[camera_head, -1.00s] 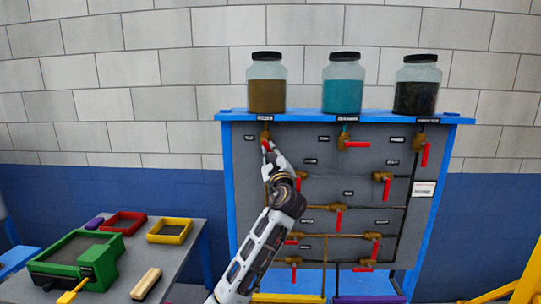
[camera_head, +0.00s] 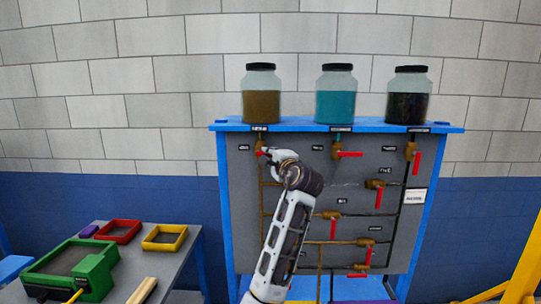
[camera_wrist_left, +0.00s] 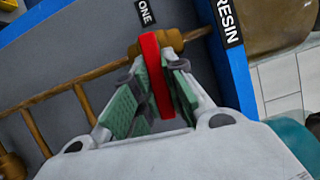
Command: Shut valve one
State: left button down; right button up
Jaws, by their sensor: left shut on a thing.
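Valve one is the brass valve (camera_head: 259,144) under the brown resin jar, at the panel's upper left. In the left wrist view its red handle (camera_wrist_left: 155,75) sits between the green finger pads, beside the labels ONE and RESIN. My left gripper (camera_head: 267,152) reaches in from the right of the valve and is shut on the handle; it also shows in the left wrist view (camera_wrist_left: 157,80). The handle points roughly crosswise to the brass pipe (camera_wrist_left: 85,77). In the head view the gripper hides most of the handle. My right gripper is not in view.
Jars of brown (camera_head: 261,93), teal (camera_head: 335,94) and dark (camera_head: 409,95) material stand on the blue panel top. More red-handled valves, such as the teal jar's valve (camera_head: 338,150), fill the panel right of and below my arm. A table with trays (camera_head: 165,237) stands at left.

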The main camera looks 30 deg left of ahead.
pick_arm(q)
jog(key=shift+r+n, duration=0.1)
jog(key=shift+n, duration=0.4)
jog(key=c, duration=1.4)
grip_release()
jog(key=shift+c, duration=0.2)
jog(key=v, duration=1.2)
jog(key=shift+r, duration=0.25)
jog(key=shift+w+f, duration=0.1)
